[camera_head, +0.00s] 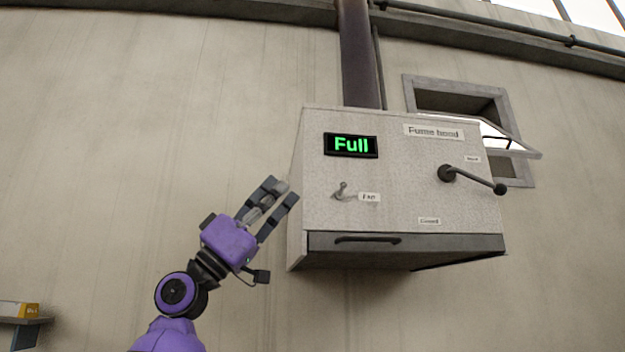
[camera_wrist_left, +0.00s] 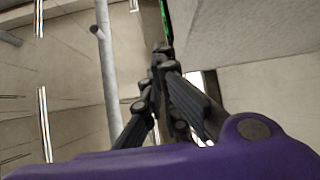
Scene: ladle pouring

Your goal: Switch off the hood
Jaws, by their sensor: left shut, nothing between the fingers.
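The fume hood (camera_head: 390,190) is a pale grey box on the wall with a "Fume hood" label. Its display (camera_head: 351,145) reads "Full" in green. A small toggle switch (camera_head: 343,191) sits below the display, with a small label beside it. A black lever with a round knob (camera_head: 470,179) is on the right of the front. My left gripper (camera_head: 281,190) is shut and empty, left of the switch and apart from it in the picture. In the left wrist view its fingers (camera_wrist_left: 161,58) point toward the hood's edge, where a green strip shows. My right gripper is out of view.
A dark duct (camera_head: 359,55) rises from the hood's top. An open window (camera_head: 455,97) is behind it at the right. A dark drawer-like front with a handle (camera_head: 367,239) runs along the hood's bottom. A shelf with a yellow box (camera_head: 18,310) is at the lower left. The wall left of the hood is clear.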

